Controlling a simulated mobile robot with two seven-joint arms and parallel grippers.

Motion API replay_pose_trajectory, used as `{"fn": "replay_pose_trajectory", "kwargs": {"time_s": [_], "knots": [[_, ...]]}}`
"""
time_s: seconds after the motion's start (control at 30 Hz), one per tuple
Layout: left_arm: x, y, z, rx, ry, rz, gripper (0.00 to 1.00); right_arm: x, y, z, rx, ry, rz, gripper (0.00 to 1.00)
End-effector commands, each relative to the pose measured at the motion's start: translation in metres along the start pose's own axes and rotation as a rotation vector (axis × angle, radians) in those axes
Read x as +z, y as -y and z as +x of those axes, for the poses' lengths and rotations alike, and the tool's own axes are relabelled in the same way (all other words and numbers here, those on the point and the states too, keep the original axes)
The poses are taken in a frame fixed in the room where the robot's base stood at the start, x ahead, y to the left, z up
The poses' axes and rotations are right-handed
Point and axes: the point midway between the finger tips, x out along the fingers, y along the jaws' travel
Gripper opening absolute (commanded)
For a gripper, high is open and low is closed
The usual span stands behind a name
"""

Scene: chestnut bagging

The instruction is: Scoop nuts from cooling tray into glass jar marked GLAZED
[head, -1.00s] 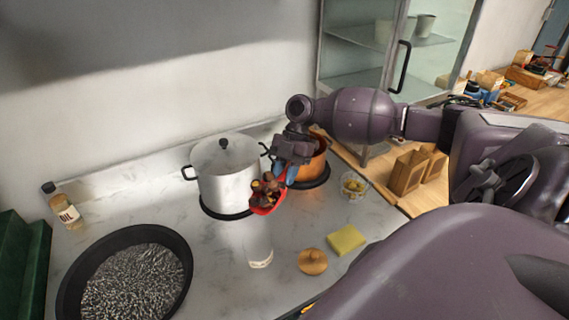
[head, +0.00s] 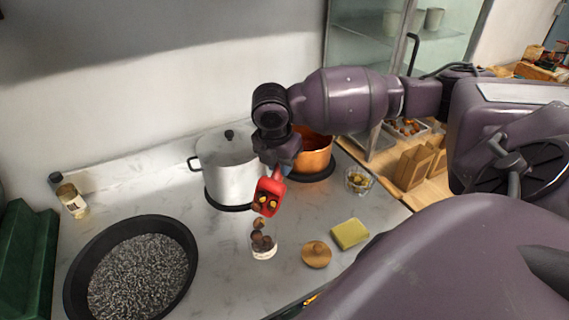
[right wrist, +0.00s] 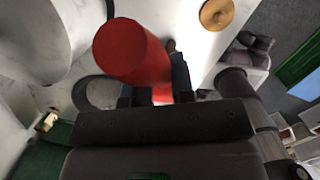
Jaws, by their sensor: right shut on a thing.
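My right gripper (head: 277,168) is shut on a red scoop (head: 269,190), also large in the right wrist view (right wrist: 135,55). The scoop is tipped steeply downward above the glass jar (head: 263,254), with a few nuts still in its bowl. Brown nuts (head: 262,238) are at and above the jar; whether each is inside or falling I cannot tell. The jar is clear with a pale label too small to read. A metal tray with nuts (head: 407,128) lies at the back right, partly behind my right arm. My left gripper is not in view.
A wooden lid (head: 316,254) and a yellow sponge (head: 350,233) lie right of the jar. A steel pot (head: 226,170) and a copper pot (head: 318,155) stand behind. A dark pan (head: 75,262) fills the left front. A small glass bowl (head: 358,180) stands right.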

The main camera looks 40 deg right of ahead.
Motion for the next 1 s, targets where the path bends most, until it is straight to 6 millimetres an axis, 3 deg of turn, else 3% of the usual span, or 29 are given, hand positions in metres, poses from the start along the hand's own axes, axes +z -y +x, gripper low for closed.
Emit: {"fn": "replay_pose_trajectory", "kwargs": {"time_s": [0.5, 1.0], "knots": [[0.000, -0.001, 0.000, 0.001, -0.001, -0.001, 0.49, -0.033, -0.001, -0.027, 0.002, 0.328, -0.002, 0.00], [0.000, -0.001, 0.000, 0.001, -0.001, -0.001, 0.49, -0.036, 0.000, -0.030, 0.001, 0.367, 0.001, 0.00]]}}
